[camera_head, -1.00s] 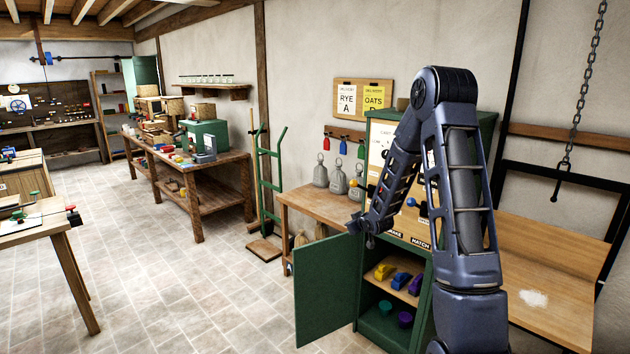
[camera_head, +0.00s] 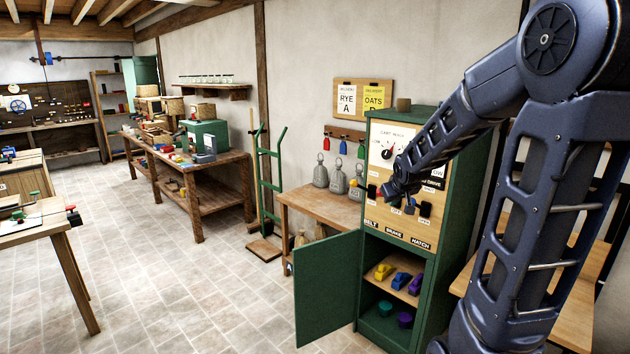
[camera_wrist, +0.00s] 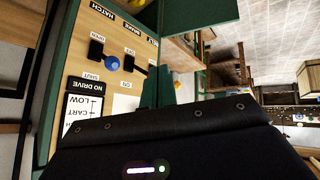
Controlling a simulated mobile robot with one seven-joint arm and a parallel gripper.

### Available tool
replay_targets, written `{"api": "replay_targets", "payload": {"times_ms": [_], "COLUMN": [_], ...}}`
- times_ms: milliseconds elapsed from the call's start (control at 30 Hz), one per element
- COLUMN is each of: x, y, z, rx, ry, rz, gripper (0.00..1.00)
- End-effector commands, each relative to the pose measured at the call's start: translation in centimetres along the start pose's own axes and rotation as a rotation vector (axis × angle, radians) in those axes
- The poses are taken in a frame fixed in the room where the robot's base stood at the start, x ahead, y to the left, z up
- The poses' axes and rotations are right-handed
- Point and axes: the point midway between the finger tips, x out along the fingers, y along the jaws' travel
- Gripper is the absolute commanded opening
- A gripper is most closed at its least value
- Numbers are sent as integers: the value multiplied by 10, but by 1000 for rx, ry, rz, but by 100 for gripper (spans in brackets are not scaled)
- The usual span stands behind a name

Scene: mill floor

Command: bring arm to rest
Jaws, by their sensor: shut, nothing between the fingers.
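My arm comes in from the right in the head view and reaches left across the front of a green control cabinet (camera_head: 440,240). My gripper (camera_head: 388,194) is shut and empty, in front of the cabinet's panel (camera_head: 392,228). The panel bears a dial (camera_head: 388,153) and levers labelled belt, brake and hatch. My dark gripper housing fills the bottom of that view.
The cabinet's green door (camera_head: 326,290) hangs open over the floor. Its shelves hold yellow, blue and purple pieces. A wooden bench (camera_head: 318,207) with grey weights stands left of it. A green hand truck (camera_head: 270,185) leans at the wall. The tiled floor (camera_head: 190,290) is clear.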

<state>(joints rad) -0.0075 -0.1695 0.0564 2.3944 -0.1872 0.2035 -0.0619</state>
Motion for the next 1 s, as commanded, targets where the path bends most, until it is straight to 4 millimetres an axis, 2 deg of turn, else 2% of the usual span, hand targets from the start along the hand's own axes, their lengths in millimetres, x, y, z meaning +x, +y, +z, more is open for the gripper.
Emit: {"api": "replay_targets", "payload": {"times_ms": [100, 367, 600, 800, 1000], "x": [-34, -102, -159, -198, -218], "y": [4, 4, -4, -15, -23], "z": [16, 58, 104, 141, 163], "rx": [40, 127, 206, 262, 290], "ry": [-37, -129, -211, -271, -307], "rz": [10, 13, -3, -28, -46], "gripper": [0, 0, 0, 0, 0]}}
